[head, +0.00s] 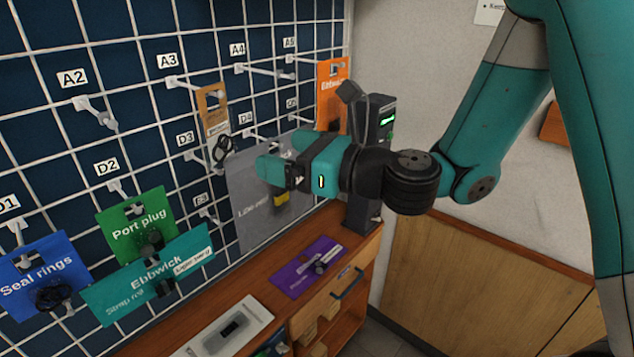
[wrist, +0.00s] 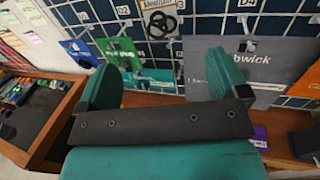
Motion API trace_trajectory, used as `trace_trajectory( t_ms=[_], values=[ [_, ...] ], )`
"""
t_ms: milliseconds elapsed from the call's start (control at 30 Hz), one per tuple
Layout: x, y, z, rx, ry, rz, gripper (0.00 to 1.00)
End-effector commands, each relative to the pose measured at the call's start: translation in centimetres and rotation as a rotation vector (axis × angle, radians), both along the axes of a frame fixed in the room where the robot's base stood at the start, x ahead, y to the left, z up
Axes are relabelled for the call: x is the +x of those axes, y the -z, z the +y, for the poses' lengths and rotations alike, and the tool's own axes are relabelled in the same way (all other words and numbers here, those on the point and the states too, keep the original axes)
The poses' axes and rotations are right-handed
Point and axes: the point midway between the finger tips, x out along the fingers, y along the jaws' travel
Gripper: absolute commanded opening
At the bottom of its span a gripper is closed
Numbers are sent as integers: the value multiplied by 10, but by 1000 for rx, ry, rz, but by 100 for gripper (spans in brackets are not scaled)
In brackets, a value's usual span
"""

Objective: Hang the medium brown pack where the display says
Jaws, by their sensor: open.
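The brown pack (head: 214,118) has a tan card with a dark coiled part on it. It hangs from the hook labelled A3 (head: 167,60); its card also shows at the top of the wrist view (wrist: 158,17), reading "Medium". My gripper (head: 272,172) is open and empty, right of and below the brown pack, in front of a large grey pack (head: 255,205). In the wrist view its fingers (wrist: 163,82) are spread apart with nothing between them. A dark device with a green-lit screen (head: 387,120), possibly the display, stands behind my wrist; its text is unreadable.
Blue Seal rings (head: 40,265), green Port plug (head: 138,228) and teal Ebbwick (head: 125,285) packs hang lower left. An orange pack (head: 332,90) hangs far right. Hook A2 (head: 95,110) is bare. A purple pack (head: 307,268) and white card (head: 225,325) lie on the wooden counter.

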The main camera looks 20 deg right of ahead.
Motion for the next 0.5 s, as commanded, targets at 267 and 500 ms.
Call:
trace_trajectory(
  t_ms=[267, 500],
  values=[
    [-23, 4, -28, 3, -5, -15, 92],
    [-31, 2, -37, 0, -1, -6, 92]
  ],
)
